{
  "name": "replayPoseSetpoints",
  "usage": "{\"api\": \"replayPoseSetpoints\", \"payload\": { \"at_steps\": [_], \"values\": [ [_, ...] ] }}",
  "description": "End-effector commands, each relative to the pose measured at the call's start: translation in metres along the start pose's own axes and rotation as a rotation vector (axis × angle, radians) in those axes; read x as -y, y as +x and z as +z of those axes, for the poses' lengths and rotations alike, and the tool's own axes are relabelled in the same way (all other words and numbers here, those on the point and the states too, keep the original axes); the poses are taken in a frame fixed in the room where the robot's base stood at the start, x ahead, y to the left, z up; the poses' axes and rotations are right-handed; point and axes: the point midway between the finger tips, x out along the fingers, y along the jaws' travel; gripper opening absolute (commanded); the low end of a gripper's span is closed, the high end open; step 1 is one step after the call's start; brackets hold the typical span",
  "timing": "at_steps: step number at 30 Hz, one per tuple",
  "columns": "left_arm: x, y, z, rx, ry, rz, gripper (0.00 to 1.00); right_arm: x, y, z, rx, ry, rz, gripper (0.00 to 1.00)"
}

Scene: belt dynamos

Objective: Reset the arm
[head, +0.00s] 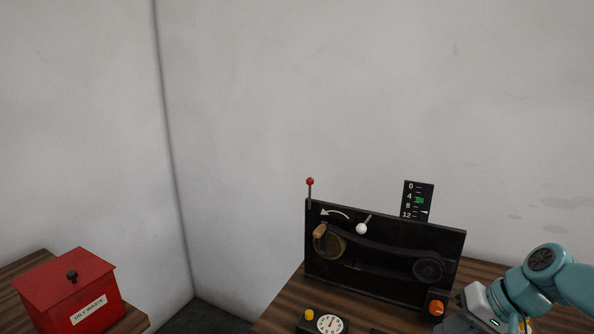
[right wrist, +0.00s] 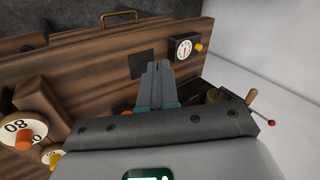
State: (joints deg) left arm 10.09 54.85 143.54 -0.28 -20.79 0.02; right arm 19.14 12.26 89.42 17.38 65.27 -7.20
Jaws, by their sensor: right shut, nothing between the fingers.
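My right arm comes in from the lower right of the head view, by the right end of a black belt-dynamo panel (head: 385,277). In the right wrist view my right gripper (right wrist: 157,66) has its two grey fingers together with nothing between them. It points over the wooden bench (right wrist: 95,72), near a dark square plate (right wrist: 141,64) and a dial gauge (right wrist: 184,48). My left gripper is in neither view.
The panel bears a wooden-handled crank (head: 320,231), belt pulley (head: 429,270), white-knobbed lever (head: 361,228) and red-tipped rod (head: 310,182). A numbered scale (head: 408,190) stands behind. A red oily-waste bin (head: 95,271) stands left.

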Motion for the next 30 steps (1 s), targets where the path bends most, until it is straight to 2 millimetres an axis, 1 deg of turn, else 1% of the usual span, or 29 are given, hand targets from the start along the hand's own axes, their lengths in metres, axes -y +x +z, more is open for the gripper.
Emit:
{"api": "replayPoseSetpoints", "payload": {
  "at_steps": [1,2,3,5,6,7,8,9,11,12,13,14,15,18,21,24,30],
  "values": [
    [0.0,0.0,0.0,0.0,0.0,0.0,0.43,-0.011,0.038,0.005,0.032,0.019,0.024,0.0],
    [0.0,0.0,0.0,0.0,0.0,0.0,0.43,-0.019,0.061,0.008,0.043,0.027,0.042,0.0],
    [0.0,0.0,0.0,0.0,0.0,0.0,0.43,-0.029,0.092,0.016,0.059,0.036,0.068,0.0],
    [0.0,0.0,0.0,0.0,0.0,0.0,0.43,-0.045,0.138,0.031,0.08,0.041,0.108,0.0],
    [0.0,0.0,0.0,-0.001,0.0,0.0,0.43,-0.055,0.167,0.045,0.094,0.041,0.136,0.0],
    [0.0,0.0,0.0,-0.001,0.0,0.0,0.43,-0.062,0.189,0.057,0.104,0.038,0.154,0.0],
    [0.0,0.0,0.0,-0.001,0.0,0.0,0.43,-0.069,0.209,0.071,0.115,0.031,0.173,0.0],
    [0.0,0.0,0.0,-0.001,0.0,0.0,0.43,-0.078,0.235,0.092,0.131,0.02,0.196,0.0],
    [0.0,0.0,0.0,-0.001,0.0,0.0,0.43,-0.09,0.268,0.128,0.153,-0.001,0.226,0.0],
    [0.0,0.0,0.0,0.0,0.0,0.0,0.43,-0.097,0.287,0.152,0.167,-0.02,0.24,0.0],
    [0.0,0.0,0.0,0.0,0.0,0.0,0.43,-0.101,0.299,0.171,0.177,-0.034,0.249,0.0],
    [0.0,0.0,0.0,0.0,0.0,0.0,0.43,-0.105,0.308,0.189,0.188,-0.049,0.255,0.0],
    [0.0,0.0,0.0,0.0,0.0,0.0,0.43,-0.109,0.319,0.212,0.198,-0.067,0.26,0.0],
    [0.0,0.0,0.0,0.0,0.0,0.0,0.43,-0.114,0.333,0.26,0.219,-0.106,0.26,0.0],
    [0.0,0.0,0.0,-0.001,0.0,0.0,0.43,-0.116,0.337,0.288,0.228,-0.128,0.253,0.0],
    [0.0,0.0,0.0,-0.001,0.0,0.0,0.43,-0.116,0.338,0.298,0.227,-0.137,0.249,0.0],
    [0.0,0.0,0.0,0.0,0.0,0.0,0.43,-0.116,0.338,0.298,0.224,-0.137,0.248,0.0]
  ]
}}
